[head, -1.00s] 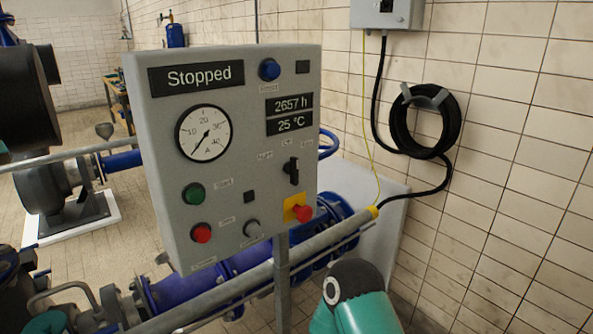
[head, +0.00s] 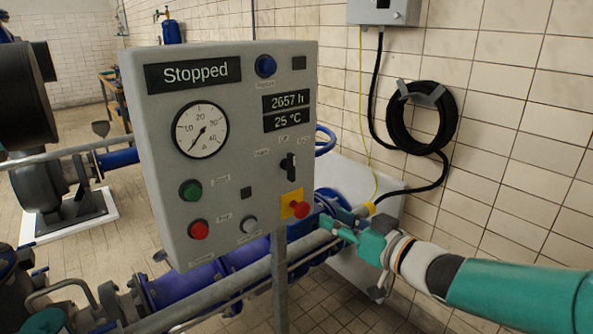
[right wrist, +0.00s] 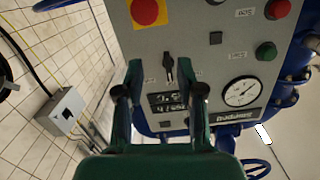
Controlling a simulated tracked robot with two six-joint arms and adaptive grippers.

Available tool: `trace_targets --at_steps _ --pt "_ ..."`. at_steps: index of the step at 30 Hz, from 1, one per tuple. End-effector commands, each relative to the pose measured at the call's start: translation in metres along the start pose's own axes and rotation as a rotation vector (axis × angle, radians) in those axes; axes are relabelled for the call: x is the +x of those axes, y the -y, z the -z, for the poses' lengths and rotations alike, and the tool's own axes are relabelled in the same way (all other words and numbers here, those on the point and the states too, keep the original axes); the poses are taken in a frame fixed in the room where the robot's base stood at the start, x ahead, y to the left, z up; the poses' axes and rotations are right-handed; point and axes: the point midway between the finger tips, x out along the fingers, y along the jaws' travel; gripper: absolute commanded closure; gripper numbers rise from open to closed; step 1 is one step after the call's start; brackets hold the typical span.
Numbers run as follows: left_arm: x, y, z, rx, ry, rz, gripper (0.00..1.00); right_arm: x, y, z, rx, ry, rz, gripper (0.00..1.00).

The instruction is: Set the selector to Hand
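The selector (head: 289,166) is a black handle on the grey control panel (head: 235,170), below the number displays. The handle stands about upright, with small labels to its left, above it and to its right; they are too blurred to read surely. My right gripper (head: 339,226) is to the right of the panel's lower right corner in the head view, apart from the selector. In the right wrist view its two fingers (right wrist: 159,70) are spread, and the selector (right wrist: 168,68) shows between their tips with nothing gripped. My left gripper is not in view.
A red button on a yellow plate (head: 297,206) sits just below the selector. Green (head: 191,190) and red (head: 198,229) buttons are lower left. The display reads "Stopped" (head: 194,73). Blue pipes (head: 230,270) run behind, and a coiled black hose (head: 421,117) hangs on the tiled wall.

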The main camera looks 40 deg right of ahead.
Motion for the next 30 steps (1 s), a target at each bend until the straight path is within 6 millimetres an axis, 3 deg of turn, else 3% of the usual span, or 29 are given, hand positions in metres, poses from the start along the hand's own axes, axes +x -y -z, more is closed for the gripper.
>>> trace_targets --at_steps 1,4,7,11,17,30 --pt "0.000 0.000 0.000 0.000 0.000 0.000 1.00 -0.015 0.001 0.022 -0.046 -0.036 -0.004 0.62" --pt "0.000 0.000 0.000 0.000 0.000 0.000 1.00 -0.035 0.007 0.047 -0.105 -0.069 0.001 0.62" --pt "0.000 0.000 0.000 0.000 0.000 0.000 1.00 -0.044 0.011 0.059 -0.137 -0.085 0.005 0.62" --pt "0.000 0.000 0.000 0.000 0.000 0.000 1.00 -0.041 0.013 0.063 -0.147 -0.089 0.008 0.62" --pt "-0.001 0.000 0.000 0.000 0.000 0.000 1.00 -0.011 0.015 0.065 -0.145 -0.087 0.013 0.62" --pt "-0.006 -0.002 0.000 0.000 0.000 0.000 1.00 0.082 0.015 0.073 -0.145 -0.086 0.009 0.62"
